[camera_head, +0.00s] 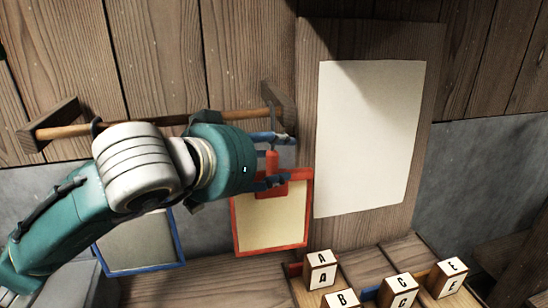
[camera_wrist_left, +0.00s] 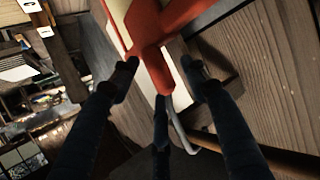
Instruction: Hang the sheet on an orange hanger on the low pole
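The low pole (camera_head: 75,130) is a wooden rod between two brackets on the wall. The orange hanger (camera_head: 272,162), red-orange with a framed cream sheet (camera_head: 272,222), is upright below the pole's right end. In the left wrist view the hanger (camera_wrist_left: 150,42) has a grey hook (camera_wrist_left: 181,135) close to the pole (camera_wrist_left: 202,141); I cannot tell whether it rests on it. My left gripper (camera_head: 272,161) is open around the hanger's neck, and its fingers (camera_wrist_left: 158,72) stand apart on either side. The gripper hides the hook in the head view. My right gripper is not in view.
A blue-framed sheet (camera_head: 140,245) hangs left of the orange one, behind my arm. A large blank cream sheet (camera_head: 370,135) is on the wooden board to the right. Several letter blocks (camera_head: 321,270) stand on the wooden ledge below. The right bracket (camera_head: 279,100) is close to my gripper.

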